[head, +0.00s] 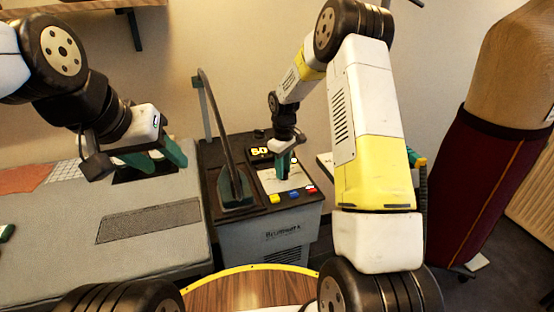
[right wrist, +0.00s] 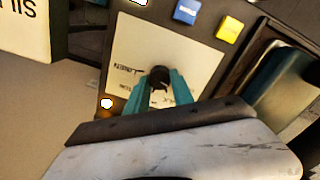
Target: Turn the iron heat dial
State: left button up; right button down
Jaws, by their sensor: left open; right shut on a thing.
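The heat dial (right wrist: 159,76) is a small black knob on a pale labelled panel (right wrist: 120,45) of the iron station (head: 262,205). In the right wrist view my right gripper (right wrist: 158,88) has its teal fingers shut on the dial, one on each side. In the head view the right gripper (head: 283,165) points down at the panel and hides the dial. The iron (head: 236,188) rests in its dark holder on the station's left side. My left gripper (head: 160,160) is open and empty above the grey table, left of the station.
Yellow, blue and red buttons (head: 292,195) line the panel's front edge, and a lit display (head: 259,151) is behind it. A grey ironing surface (head: 60,250) with a dark mesh patch lies to the left. A dress form (head: 500,150) stands at the right.

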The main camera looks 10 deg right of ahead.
jog(key=m, duration=0.4)
jog(key=shift+w, duration=0.1)
jog(key=shift+m, duration=1.6)
jog(key=c, duration=1.1)
grip_release()
jog(key=shift+r, duration=3.95)
